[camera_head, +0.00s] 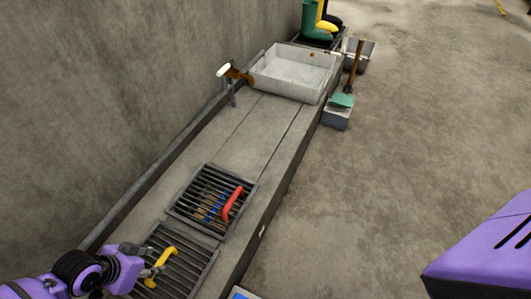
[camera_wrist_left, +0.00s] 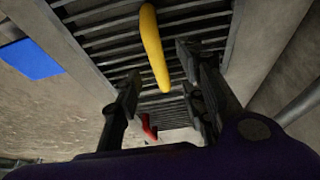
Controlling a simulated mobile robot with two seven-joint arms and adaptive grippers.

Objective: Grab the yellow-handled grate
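The yellow-handled grate (camera_head: 190,268) lies at the near end of the long grey bench. Its curved yellow handle (camera_head: 163,256) stands up from the dark bars. My left gripper (camera_head: 151,270) is at this handle, coming in from the left. In the left wrist view, the yellow handle (camera_wrist_left: 154,45) shows between the two spread fingers of my left gripper (camera_wrist_left: 158,70), with gaps on both sides. The fingers are open and not closed on it. The grate bars (camera_wrist_left: 205,22) show behind. My right gripper is not in view.
A second grate (camera_head: 183,204) with a red handle (camera_head: 232,203) sits just beyond. A tap (camera_head: 231,73) and a pale basin (camera_head: 292,74) are farther along the bench. A wall runs along the left. Open floor (camera_head: 400,150) lies to the right.

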